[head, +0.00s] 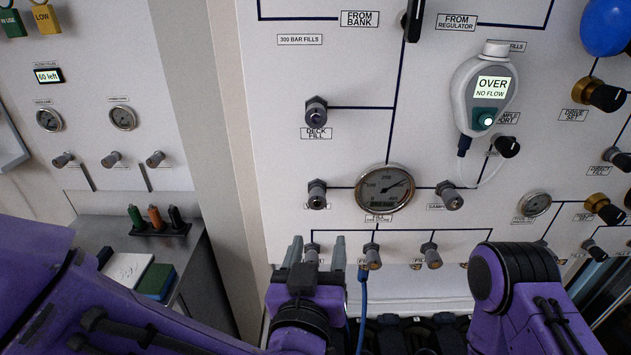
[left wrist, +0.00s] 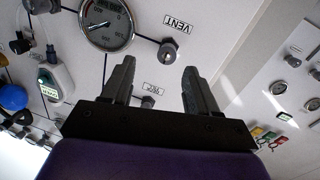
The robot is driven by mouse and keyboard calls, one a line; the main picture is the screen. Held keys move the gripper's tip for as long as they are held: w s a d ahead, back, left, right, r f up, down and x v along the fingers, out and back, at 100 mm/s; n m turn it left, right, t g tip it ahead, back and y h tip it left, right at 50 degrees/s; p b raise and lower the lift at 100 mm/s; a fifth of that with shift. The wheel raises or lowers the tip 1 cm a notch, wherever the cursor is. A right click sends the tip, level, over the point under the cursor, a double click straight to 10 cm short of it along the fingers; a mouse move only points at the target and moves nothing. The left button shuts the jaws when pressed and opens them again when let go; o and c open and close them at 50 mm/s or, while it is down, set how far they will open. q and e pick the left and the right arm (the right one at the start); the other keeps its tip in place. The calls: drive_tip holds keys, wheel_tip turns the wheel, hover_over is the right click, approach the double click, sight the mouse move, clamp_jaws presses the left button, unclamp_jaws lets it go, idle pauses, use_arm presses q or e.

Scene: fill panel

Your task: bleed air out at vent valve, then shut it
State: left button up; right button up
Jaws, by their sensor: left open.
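The vent valve (head: 317,193) is a small grey knob on the white panel, left of the round pressure gauge (head: 385,188). In the left wrist view the vent valve (left wrist: 168,50) is beside its upside-down VENT label (left wrist: 178,22). The gauge needle points to the upper right. My left gripper (head: 317,248) is open and empty, below the vent valve in the head view, fingers pointing at the panel. Its fingers also show in the left wrist view (left wrist: 155,85), apart from the vent valve. A handheld meter (head: 485,90) reads OVER, NO FLOW. My right gripper is out of view.
The deck fill knob (head: 317,112) is above the vent valve. Several lower knobs line the panel bottom, one with a blue hose (head: 362,300). Another knob (head: 449,195) is right of the gauge. A grey side bench (head: 190,265) holds coloured items at left.

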sight(317, 203)
use_arm(q)
drive_tip(key=w+m+p, duration=0.1)
drive_tip(key=w, duration=0.2)
drive_tip(key=w+m+y+p, duration=0.1)
drive_tip(key=w, duration=0.2)
drive_tip(key=w+r+m+p, duration=0.1)
drive_tip(key=w, duration=0.3)
drive_tip(key=shift+t+y, duration=0.3)
drive_tip(key=shift+y, duration=0.1)
drive_tip(key=c, duration=1)
